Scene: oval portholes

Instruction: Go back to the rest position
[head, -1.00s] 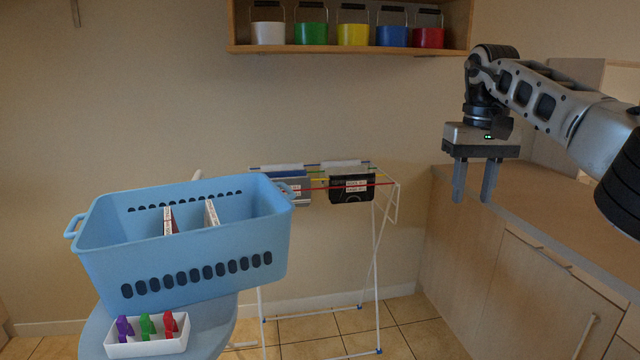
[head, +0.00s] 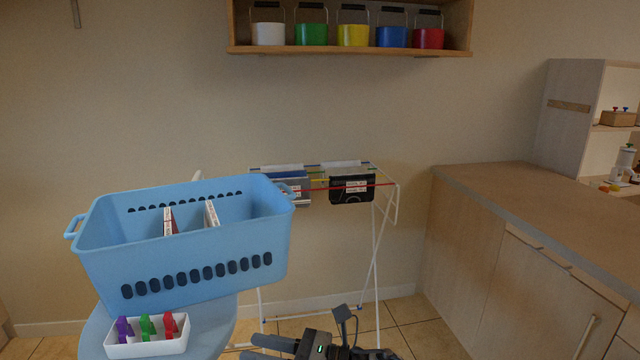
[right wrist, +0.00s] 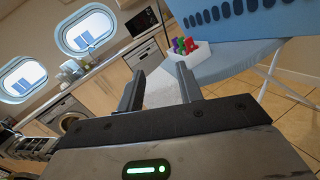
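My right gripper (head: 256,347) is low at the bottom edge of the head view, its fingers pointing left. In the right wrist view its two fingers (right wrist: 160,70) stand apart with nothing between them, so it is open and empty. Most of the right arm is out of the head view. My left gripper is not in view.
A blue basket (head: 190,250) with thin items stands on a light-blue board (head: 215,325), beside a white tray (head: 150,348) of coloured pegs. The white drying rack (head: 376,270) is behind my right gripper. A wooden counter (head: 490,185) is on the right.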

